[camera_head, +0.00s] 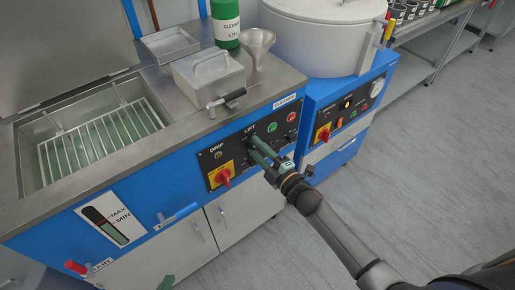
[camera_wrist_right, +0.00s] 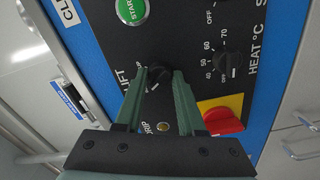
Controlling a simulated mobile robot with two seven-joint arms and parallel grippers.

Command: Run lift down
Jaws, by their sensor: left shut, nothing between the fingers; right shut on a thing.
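The blue washer's black control panel carries a LIFT label (camera_head: 250,130), with a dark lift knob (camera_wrist_right: 158,77) below it. My right gripper (camera_head: 257,150) reaches in from the right with its green fingers at this knob. In the right wrist view the fingers (camera_wrist_right: 160,78) are shut on the knob, one on each side. Its exact pointing direction is hard to read. A wire rack (camera_head: 103,138) lies inside the open steel tank (camera_head: 30,178). A green tip of my left gripper (camera_head: 166,283) shows at the bottom edge, away from the panel; most of it is out of view.
A red-and-yellow switch (camera_head: 222,176), a green START button (camera_wrist_right: 131,11) and a HEAT knob (camera_wrist_right: 229,66) are close to the right gripper. A lidded steel box (camera_head: 208,75), funnel (camera_head: 257,42) and green cleaner bottle (camera_head: 225,22) stand on top. Grey floor (camera_head: 300,230) is clear.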

